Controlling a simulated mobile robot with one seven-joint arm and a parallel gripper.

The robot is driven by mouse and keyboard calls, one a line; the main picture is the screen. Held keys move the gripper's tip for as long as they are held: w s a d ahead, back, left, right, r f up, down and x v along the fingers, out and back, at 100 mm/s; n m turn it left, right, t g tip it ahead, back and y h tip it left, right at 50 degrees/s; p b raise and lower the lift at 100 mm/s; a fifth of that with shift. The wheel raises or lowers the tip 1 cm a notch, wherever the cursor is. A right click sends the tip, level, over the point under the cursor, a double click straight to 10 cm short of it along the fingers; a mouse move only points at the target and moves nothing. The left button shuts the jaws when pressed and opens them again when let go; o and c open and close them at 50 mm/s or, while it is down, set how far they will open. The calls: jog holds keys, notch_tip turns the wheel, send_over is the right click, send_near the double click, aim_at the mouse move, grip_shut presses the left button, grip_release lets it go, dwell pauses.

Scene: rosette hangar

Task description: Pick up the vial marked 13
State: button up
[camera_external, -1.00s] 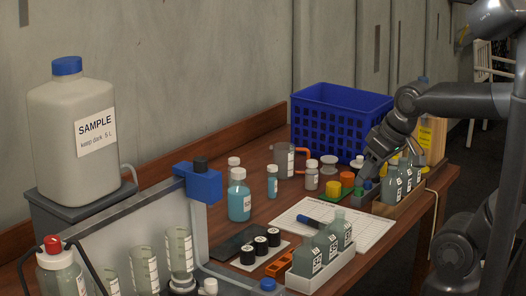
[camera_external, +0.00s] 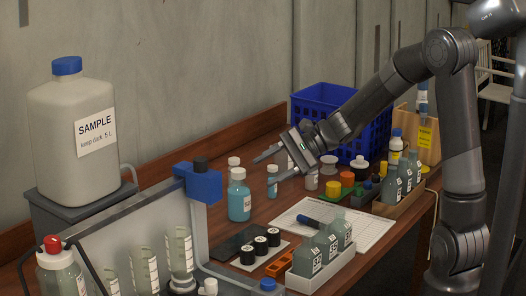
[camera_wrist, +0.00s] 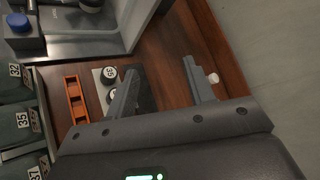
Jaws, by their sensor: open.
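No mark reading 13 is legible in either view. Three small black-capped vials (camera_external: 260,245) stand in a white holder near the table's middle. Two of their caps (camera_wrist: 109,74) show in the wrist view with white number labels too small to read surely; a finger partly hides one. My gripper (camera_external: 268,168) is open and empty, above the table near the blue-liquid bottles. In the wrist view its two fingers (camera_wrist: 161,66) are apart, with bare wood between them.
Square bottles marked 32, 35 and 37 (camera_wrist: 15,117) stand in a white tray (camera_external: 315,284). An orange rack (camera_wrist: 75,100) lies beside the black-capped vials. A wooden rack (camera_external: 402,205) holds more bottles at right. A blue crate (camera_external: 318,98) stands behind.

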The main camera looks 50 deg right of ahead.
jog(key=w+d+f+m+t+h, duration=0.35)
jog(key=d+m, duration=0.25)
jog(key=d, duration=0.3)
jog(key=w+d+f+m+t+h, duration=0.2)
jog(key=w+d+f+m+t, duration=0.15)
jog(key=d+m, duration=0.35)
jog(key=w+d+f+m+t+h, duration=0.3)
jog(key=w+d+m, duration=0.25)
jog(key=d, duration=0.45)
jog(key=shift+y, duration=0.25)
jog(key=f, duration=0.6)
jog(key=shift+s+a, duration=0.1)
jog(key=shift+s, duration=0.2)
jog(key=shift+w+f, duration=0.15)
jog(key=shift+f, duration=0.1)
jog(key=w, duration=0.4)
jog(key=shift+w+a, duration=0.3)
jog(key=shift+w, duration=0.05)
jog(key=shift+r, duration=0.1)
jog(key=c, duration=1.1)
